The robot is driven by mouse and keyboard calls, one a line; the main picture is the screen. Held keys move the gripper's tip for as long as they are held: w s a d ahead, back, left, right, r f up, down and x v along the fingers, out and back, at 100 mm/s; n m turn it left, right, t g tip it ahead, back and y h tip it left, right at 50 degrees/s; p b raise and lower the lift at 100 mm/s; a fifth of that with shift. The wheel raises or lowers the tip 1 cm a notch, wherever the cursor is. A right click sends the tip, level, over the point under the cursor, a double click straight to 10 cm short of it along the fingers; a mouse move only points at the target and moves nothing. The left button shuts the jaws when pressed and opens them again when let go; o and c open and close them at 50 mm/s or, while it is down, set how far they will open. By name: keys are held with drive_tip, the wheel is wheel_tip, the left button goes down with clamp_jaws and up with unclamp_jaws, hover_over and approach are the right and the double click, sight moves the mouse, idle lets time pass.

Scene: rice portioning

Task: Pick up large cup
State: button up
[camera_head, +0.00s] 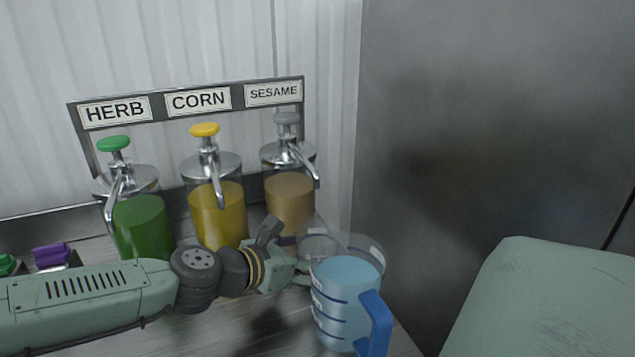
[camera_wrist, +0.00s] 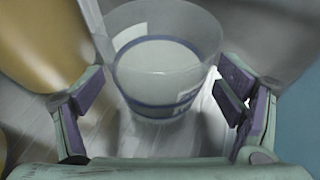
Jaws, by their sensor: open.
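A clear cup (camera_wrist: 160,55) with a blue band and a white label stands upright between the spread fingers of my gripper (camera_wrist: 160,100) in the wrist view, a little ahead of the fingertips. In the head view, clear cup rims (camera_head: 318,240) show behind a blue measuring jug (camera_head: 343,290) and are partly hidden by it. My gripper (camera_head: 300,272) reaches in from the left, behind the jug's left side. It is open and holds nothing. I cannot tell for certain which clear cup is the large one.
The blue jug, with its handle (camera_head: 375,325) toward the front, stands close to my gripper. Herb (camera_head: 142,225), corn (camera_head: 218,215) and sesame (camera_head: 289,203) dispensers stand behind my arm. A grey wall (camera_head: 480,120) rises at right. A pale green surface (camera_head: 550,300) is at front right.

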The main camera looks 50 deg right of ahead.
drive_tip(key=shift+x, duration=0.85)
drive_tip(key=c, duration=1.6)
drive_tip(key=shift+r, duration=0.15)
